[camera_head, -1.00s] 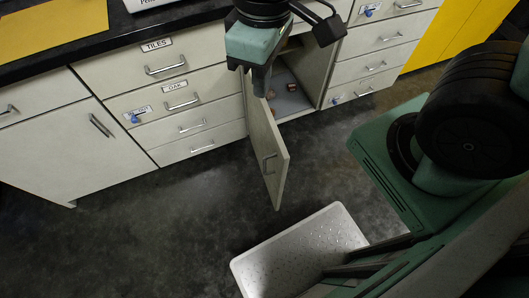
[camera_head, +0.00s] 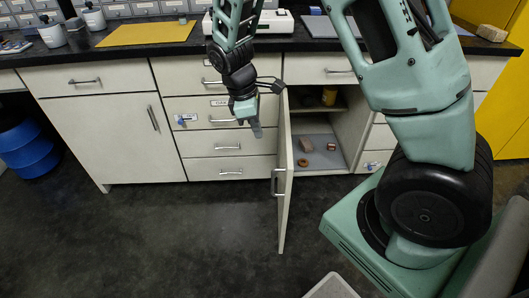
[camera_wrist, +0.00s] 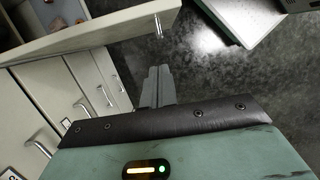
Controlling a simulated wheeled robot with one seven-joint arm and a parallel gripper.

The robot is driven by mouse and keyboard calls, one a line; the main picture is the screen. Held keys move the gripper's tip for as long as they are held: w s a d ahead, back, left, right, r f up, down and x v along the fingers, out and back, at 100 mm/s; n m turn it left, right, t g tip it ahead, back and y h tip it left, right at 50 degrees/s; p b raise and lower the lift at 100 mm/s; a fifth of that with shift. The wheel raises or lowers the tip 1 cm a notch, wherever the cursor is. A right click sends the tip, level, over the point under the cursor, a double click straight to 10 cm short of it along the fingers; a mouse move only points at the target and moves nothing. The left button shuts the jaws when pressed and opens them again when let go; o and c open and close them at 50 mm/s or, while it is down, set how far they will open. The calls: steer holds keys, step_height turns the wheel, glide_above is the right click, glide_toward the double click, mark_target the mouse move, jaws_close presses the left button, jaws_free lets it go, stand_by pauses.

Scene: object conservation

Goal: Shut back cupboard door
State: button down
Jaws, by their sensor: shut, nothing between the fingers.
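The cupboard door (camera_head: 284,178) is white and stands wide open, sticking out from the cabinet toward me. Its bar handle (camera_head: 277,182) is on its left face. The open cupboard (camera_head: 318,140) to its right shows a shelf and small objects inside. My gripper (camera_head: 257,131) is to the left of the door, in front of the drawers, pointing down and apart from the door. In the wrist view, the shut, empty fingers (camera_wrist: 158,88) are near the door (camera_wrist: 100,32), and the handle (camera_wrist: 157,25) shows beyond them.
A drawer stack (camera_head: 215,144) and a closed cupboard (camera_head: 118,138) stand to the left. The black counter (camera_head: 150,42) runs above, with a yellow mat (camera_head: 146,33). A blue barrel (camera_head: 25,145) is at far left. A pale platform (camera_head: 332,288) is at the bottom. The floor left of the door is clear.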

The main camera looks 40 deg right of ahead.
steer(key=s+d+f, duration=0.1)
steer(key=f, duration=0.2)
steer(key=s+d+f+b, duration=0.1)
steer(key=f, duration=0.2)
steer(key=s+d+f, duration=0.1)
steer(key=f, duration=0.2)
steer(key=shift+d, duration=0.4)
steer(key=shift+s+d, duration=0.5)
steer(key=shift+d, duration=0.05)
